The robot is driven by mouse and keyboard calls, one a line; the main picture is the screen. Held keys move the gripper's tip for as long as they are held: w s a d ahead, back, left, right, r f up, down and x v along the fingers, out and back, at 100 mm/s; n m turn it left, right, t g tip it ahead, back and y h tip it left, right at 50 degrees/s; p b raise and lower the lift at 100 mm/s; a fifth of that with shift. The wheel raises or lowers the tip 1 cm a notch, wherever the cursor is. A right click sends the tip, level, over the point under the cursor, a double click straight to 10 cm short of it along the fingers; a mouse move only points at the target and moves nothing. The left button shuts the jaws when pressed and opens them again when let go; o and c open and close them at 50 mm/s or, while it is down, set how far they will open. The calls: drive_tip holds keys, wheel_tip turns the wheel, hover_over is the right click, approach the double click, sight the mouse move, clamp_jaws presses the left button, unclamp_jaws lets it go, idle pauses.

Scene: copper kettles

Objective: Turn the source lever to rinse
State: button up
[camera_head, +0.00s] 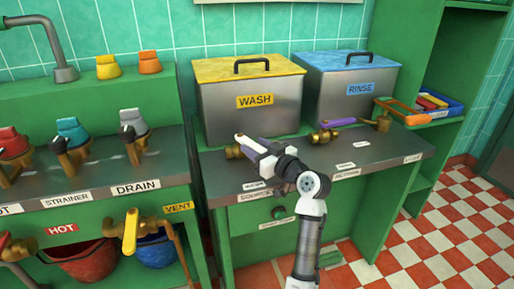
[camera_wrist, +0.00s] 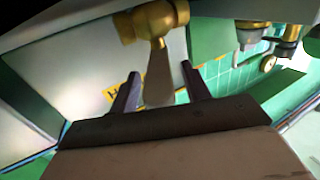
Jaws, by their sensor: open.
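The source lever's brass valve (camera_head: 233,152) sits on the dark counter in front of the WASH tank, above the SOURCE label (camera_head: 256,195). My gripper (camera_head: 257,148) is at this valve, reaching in from the right, and partly covers the lever. In the wrist view the valve's brass body (camera_wrist: 155,18) is at the top, and the lever (camera_wrist: 158,85) extends down from it between the two dark fingers of my gripper (camera_wrist: 160,70). The fingers are open, with a gap visible on each side of the lever. Contact cannot be told.
The WASH tank (camera_head: 250,107) has a yellow lid; the RINSE tank (camera_head: 350,97) has a blue lid. A second brass valve (camera_head: 323,135) with a purple handle (camera_head: 338,122) stands to the right. A sink unit with several taps is at left, including a yellow-handled valve (camera_head: 130,230).

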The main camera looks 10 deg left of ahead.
drive_tip(key=b+v, duration=0.1)
drive_tip(key=v, duration=1.3)
